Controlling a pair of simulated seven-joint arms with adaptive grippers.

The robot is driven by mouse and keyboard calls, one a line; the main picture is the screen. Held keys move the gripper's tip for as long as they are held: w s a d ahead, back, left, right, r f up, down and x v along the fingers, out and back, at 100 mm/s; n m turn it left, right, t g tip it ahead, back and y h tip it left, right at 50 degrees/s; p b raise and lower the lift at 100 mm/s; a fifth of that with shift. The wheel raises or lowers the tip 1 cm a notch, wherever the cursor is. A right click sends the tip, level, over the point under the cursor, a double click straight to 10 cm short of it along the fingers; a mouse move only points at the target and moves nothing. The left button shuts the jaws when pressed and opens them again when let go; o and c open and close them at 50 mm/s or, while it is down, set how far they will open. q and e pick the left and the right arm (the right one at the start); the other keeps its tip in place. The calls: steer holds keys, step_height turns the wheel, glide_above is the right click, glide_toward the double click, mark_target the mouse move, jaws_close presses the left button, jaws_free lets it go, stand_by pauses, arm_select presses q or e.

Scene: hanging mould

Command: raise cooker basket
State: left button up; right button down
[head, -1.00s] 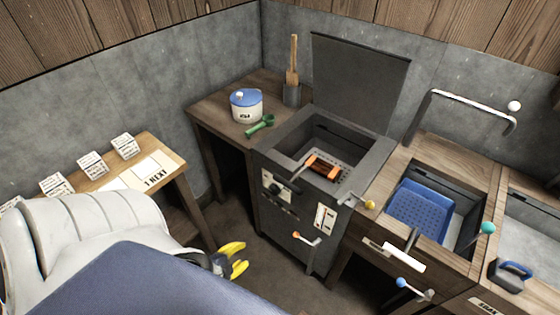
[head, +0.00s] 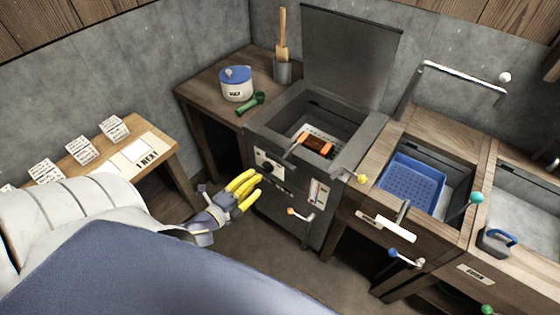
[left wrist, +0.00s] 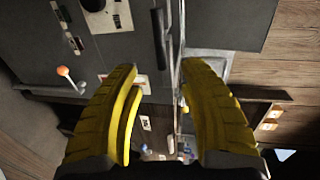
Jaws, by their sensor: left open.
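The cooker (head: 290,185) is a dark grey box with its lid (head: 350,55) raised at the back. Inside its open well lies the perforated cooker basket (head: 345,143), with an orange-handled piece (head: 317,145) above it. My left gripper (head: 250,185) has yellow fingers, open and empty, just in front of the cooker's upper left front, near a black knob (head: 266,168). In the left wrist view the two yellow fingers (left wrist: 160,105) stand well apart, with the cooker front beyond them. My right gripper does not show.
A blue perforated basket (head: 412,183) sits in the wooden sink unit to the right. Levers with yellow (head: 361,179), orange (head: 291,211) and teal (head: 476,197) knobs stick out at the fronts.

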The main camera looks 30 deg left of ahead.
mark_target(280, 159)
arm_select(q)
steer(key=x, duration=1.4)
steer(key=shift+w+f, duration=0.1)
steer(key=shift+w, duration=0.05)
steer(key=shift+o, duration=0.3)
jaws_close()
